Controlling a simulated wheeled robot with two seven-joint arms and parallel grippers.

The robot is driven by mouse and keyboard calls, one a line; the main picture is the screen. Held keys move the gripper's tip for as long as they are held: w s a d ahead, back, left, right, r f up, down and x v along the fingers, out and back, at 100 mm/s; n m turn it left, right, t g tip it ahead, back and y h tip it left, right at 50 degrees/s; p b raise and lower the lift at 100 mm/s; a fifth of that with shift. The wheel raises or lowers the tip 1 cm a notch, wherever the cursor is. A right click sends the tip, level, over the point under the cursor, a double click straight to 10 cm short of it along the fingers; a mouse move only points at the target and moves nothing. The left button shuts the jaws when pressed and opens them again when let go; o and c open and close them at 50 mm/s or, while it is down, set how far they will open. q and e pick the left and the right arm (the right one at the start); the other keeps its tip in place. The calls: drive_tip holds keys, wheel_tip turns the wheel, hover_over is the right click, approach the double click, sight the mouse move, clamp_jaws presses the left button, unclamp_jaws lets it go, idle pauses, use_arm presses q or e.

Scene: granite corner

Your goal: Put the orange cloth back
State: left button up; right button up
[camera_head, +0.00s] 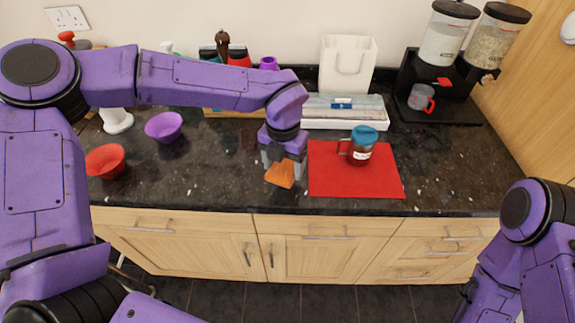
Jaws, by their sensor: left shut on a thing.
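The orange cloth (280,174) is small and hangs at the tips of my left gripper (281,168). My left gripper is shut on it, above the dark speckled counter, just left of the red mat. I cannot tell whether the cloth touches the counter. My right arm shows at the lower right, but its gripper is outside the picture.
A red mat (330,180) holds a jar with a blue lid (364,137). A purple bowl (164,127) and a red bowl (105,161) stand left. A white box (345,112) and a dispenser (435,90) stand behind.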

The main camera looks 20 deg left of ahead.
sight(287, 172)
use_arm(q)
drive_tip(key=f, duration=0.1)
drive_tip(key=w+f, duration=0.1)
drive_tip(key=f, duration=0.1)
drive_tip(key=w+f+p, duration=0.1)
drive_tip(key=f, duration=0.1)
drive_tip(key=shift+f, duration=0.15)
drive_tip(key=shift+w+f, duration=0.1)
drive_tip(key=shift+f, duration=0.3)
drive_tip(key=o, duration=1)
wheel_tip(287, 172, up, 12)
drive_tip(key=shift+f+b, duration=0.1)
drive_tip(key=shift+b, duration=0.95)
drive_tip(key=shift+r, duration=0.35)
